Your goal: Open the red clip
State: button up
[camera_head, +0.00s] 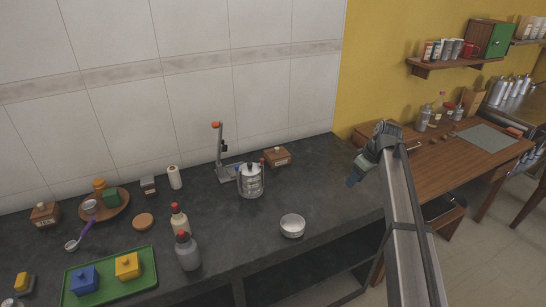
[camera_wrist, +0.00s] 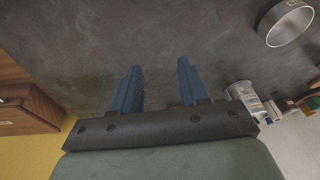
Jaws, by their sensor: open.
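A steel canister (camera_head: 250,182) with a pale label and a dark-knobbed lid stands on the dark counter, in the middle of the head view. A small red part (camera_head: 262,161), which may be the red clip, shows at the right of its rim. A blue part shows at the rim's left. Whether either clip is shut is too small to tell. The canister also shows in the wrist view (camera_wrist: 245,94), partly cut off by my gripper's body. My gripper (camera_wrist: 157,85) has its blue fingers apart with nothing between them. It is right of the canister, well away from it.
A steel bowl (camera_head: 292,226) stands in front and right of the canister. A metal stand (camera_head: 221,150) is just behind left, a wooden box (camera_head: 277,157) behind right. Two bottles (camera_head: 188,252) stand front left. The counter right of the bowl is clear.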

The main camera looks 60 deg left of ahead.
jog(key=s+a+r+n+g, duration=0.1)
jog(key=s+a+r+n, duration=0.3)
jog(key=s+a+r, duration=0.65)
jog(key=n, duration=0.2)
send_near(262, 159)
jog(key=shift+g, duration=0.3)
jog(key=x, duration=0.8)
jog(key=shift+w+a+f, duration=0.1)
jog(key=shift+w+f, duration=0.15)
jog(key=shift+f, duration=0.05)
jog(key=shift+c, duration=0.3)
grip_shut()
